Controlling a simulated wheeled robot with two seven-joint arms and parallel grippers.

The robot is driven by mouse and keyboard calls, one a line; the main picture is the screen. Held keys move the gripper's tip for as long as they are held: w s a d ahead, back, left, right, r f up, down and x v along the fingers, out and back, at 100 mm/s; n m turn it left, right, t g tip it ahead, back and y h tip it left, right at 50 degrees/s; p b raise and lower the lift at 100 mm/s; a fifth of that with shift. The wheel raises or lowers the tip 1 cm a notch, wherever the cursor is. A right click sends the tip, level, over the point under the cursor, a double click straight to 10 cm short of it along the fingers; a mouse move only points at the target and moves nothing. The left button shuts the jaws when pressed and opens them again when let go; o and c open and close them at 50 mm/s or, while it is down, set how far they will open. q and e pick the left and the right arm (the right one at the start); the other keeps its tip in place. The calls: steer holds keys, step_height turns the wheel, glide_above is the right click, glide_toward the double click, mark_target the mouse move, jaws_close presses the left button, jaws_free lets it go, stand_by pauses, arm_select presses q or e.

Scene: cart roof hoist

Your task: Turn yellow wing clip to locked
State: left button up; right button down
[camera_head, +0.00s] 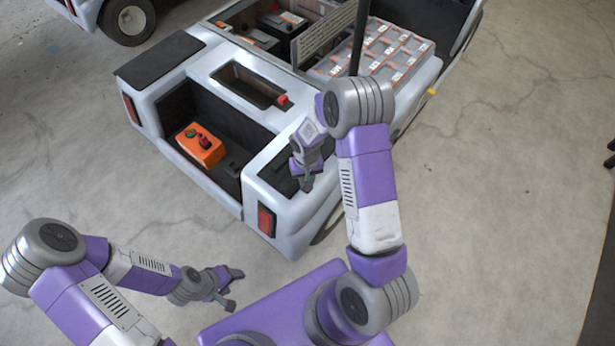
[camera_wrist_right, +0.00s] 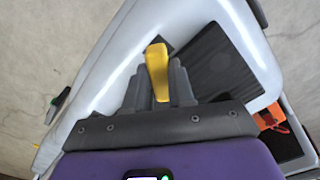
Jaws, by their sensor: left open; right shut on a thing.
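The yellow wing clip (camera_wrist_right: 157,68) stands between the fingers of my right gripper (camera_wrist_right: 158,85) in the right wrist view, and the fingers are shut on it. In the head view my right gripper (camera_head: 306,178) is at the rear right corner of the white cart (camera_head: 283,147), over a dark panel, and hides the clip there. I cannot tell from these views whether the clip is locked. My left gripper (camera_head: 230,289) is open and empty, low over the floor in front of the cart.
An orange box (camera_head: 201,146) sits in the cart's rear recess. A red knob (camera_head: 282,100) is beside a slot. A black pole (camera_head: 359,38) and grey panel (camera_head: 325,37) rise near the battery pack (camera_head: 378,52). A small yellow part (camera_head: 431,92) shows on the far right side.

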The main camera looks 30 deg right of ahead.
steer(key=n, duration=0.3)
steer(key=shift+a+n, duration=0.2)
steer(key=shift+n, duration=0.2)
steer(key=shift+a+n+p, duration=0.2)
steer(key=shift+n+p, duration=0.15)
steer(key=shift+n, duration=1.45)
steer(key=c, duration=1)
jaws_free()
steer(key=shift+o, duration=0.2)
step_height(320, 180, up, 8)
steer(key=shift+f+p, duration=0.2)
steer(key=shift+p, duration=1.05)
